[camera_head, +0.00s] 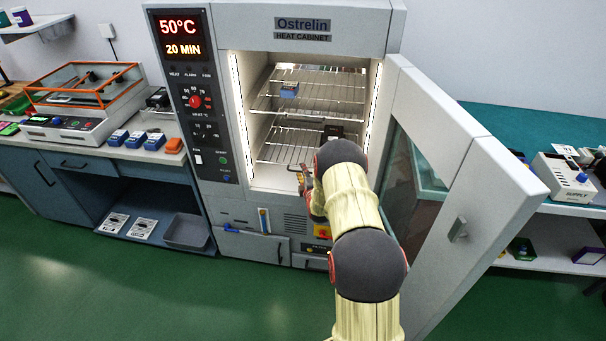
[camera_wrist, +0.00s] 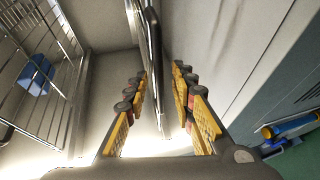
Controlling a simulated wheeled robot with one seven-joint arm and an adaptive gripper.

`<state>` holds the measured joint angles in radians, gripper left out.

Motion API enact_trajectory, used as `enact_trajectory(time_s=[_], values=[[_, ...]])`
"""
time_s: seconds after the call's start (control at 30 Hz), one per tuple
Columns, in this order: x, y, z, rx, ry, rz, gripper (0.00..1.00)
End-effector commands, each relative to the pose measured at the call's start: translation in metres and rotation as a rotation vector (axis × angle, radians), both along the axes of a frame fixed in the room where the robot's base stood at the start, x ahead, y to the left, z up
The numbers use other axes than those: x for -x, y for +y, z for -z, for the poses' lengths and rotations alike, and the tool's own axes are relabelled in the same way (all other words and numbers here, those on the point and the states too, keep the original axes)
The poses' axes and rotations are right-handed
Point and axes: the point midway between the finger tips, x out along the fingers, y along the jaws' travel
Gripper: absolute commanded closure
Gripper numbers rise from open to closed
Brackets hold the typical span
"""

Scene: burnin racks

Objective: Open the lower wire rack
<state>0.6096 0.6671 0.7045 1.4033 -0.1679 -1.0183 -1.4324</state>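The heat cabinet (camera_head: 310,32) stands with its door (camera_head: 460,190) swung open to the right. The lower wire rack (camera_head: 282,146) lies inside, under the upper wire rack (camera_head: 325,92). A dark block sits on the lower rack, partly hidden by my arm. My gripper (camera_head: 303,178) is at the front of the lower rack, near the cabinet opening; my arm hides part of it. In the wrist view my gripper (camera_wrist: 158,76) is open. A dark bar (camera_wrist: 153,38), seen nearly edge-on, reaches between its fingers, seemingly the lower rack's front; contact cannot be told.
A blue box (camera_head: 289,90) rests on the upper rack; it also shows in the wrist view (camera_wrist: 38,75). The open door stands close to the right of my arm. Side benches (camera_head: 110,150) hold several devices. The green floor in front is clear.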

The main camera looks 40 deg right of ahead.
Motion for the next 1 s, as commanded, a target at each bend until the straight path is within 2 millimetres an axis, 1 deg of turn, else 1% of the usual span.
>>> enact_trajectory(time_s=[0.17,0.6,1.0], values=[[-0.0001,0.0,-0.0003,0.0,0.0,0.0,0.75],[0.0007,0.0004,0.001,-0.002,0.001,0.0,0.99],[0.0018,0.0012,0.0039,-0.005,0.005,0.001,1.0]])
